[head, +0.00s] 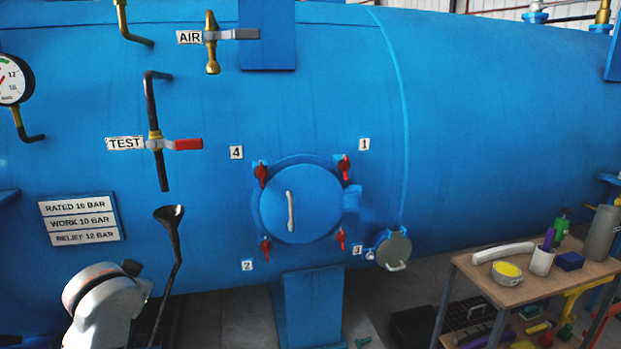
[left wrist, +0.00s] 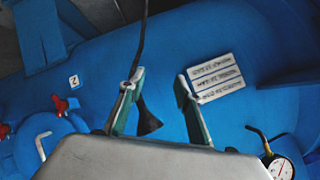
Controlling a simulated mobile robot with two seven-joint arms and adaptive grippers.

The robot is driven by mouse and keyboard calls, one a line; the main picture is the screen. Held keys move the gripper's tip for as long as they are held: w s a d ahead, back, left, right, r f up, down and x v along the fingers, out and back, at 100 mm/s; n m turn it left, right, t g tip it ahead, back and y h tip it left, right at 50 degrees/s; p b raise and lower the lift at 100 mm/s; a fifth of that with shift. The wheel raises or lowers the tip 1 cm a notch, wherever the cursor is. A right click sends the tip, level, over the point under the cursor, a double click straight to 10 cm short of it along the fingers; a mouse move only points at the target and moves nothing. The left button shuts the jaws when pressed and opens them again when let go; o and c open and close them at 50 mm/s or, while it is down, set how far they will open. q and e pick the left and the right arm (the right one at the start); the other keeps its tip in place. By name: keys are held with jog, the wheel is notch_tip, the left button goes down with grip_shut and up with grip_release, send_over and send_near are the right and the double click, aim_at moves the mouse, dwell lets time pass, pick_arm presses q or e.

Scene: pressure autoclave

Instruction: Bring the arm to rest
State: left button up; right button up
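My left arm (head: 100,305) shows at the lower left of the head view, in front of the blue vessel (head: 500,140); its gripper is not seen there. In the left wrist view my left gripper (left wrist: 158,84) is open, its two fingers wide apart with nothing held. A black funnel-topped drain pipe (left wrist: 148,122) shows between and beyond the fingers, its stem passing by the left-hand fingertip; I cannot tell the gap. The funnel (head: 169,213) stands just right of my arm in the head view. My right gripper is in neither view.
The round door (head: 300,203) is closed against the vessel, with several red clamps around it. A TEST valve with a red handle (head: 188,144) and an AIR valve (head: 212,40) sit above. A workbench (head: 530,290) with tools stands at right.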

pick_arm(q)
jog(key=s+d+f+m+g, duration=0.1)
jog(key=s+f+m+g, duration=0.15)
jog(key=s+f, duration=1.05)
jog(key=s+d+f+m+g, duration=0.1)
jog(key=s+f+m, duration=0.2)
jog(key=s+f, duration=0.95)
jog(key=d+f+n+t+h, duration=0.1)
jog(key=d+f+h, duration=0.3)
jog(key=d, duration=0.4)
jog(key=s+d+f+n+t+h, duration=0.1)
jog(key=d+f+n+t+h, duration=0.1)
jog(key=d+f, duration=0.4)
jog(key=shift+d+f+t+h, duration=0.25)
jog(key=shift+d+t+h, duration=0.1)
jog(key=shift+d+h, duration=0.65)
